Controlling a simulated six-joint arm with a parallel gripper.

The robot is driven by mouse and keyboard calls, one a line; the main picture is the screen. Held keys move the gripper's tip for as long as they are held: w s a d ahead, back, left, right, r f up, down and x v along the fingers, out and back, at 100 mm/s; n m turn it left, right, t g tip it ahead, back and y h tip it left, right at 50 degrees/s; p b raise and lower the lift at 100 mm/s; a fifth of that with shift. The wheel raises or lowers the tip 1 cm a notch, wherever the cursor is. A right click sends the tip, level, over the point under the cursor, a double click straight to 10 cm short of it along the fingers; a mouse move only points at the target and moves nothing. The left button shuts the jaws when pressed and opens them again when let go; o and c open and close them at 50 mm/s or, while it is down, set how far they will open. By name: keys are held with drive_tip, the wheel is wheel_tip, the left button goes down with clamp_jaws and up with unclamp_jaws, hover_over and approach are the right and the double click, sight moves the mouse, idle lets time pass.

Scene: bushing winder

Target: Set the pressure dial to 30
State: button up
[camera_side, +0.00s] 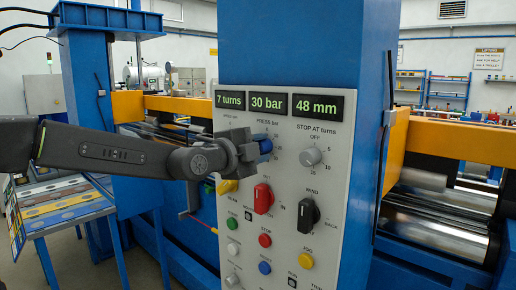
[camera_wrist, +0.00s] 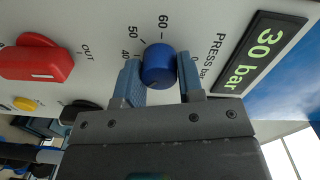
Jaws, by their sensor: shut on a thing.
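The pressure dial is a blue knob (camera_side: 264,143) under the PRESS bar label on the grey control panel (camera_side: 290,235). In the wrist view the blue knob (camera_wrist: 159,66) sits between the two fingers of my gripper (camera_wrist: 160,77), which is shut on it. In the side view my gripper (camera_side: 246,153) reaches in from the left and covers part of the dial's scale. The pressure display (camera_side: 267,103) reads 30 bar, and it also shows in the wrist view (camera_wrist: 254,52). Scale marks 40, 50 and 60 show beside the knob; its pointer is hidden.
Close by on the panel are a grey STOP AT knob (camera_side: 311,157), a red switch (camera_side: 263,198), a black switch (camera_side: 308,214) and several push buttons. A yellow knob (camera_side: 227,186) lies just below my gripper. A blue table (camera_side: 70,205) stands at the left.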

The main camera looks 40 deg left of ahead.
drive_tip(key=shift+m, duration=0.3)
drive_tip(key=o, duration=0.9)
drive_tip(key=shift+s, duration=0.1)
drive_tip(key=s, duration=1.3)
drive_tip(key=shift+s+r, duration=0.2)
drive_tip(key=shift+s, duration=0.15)
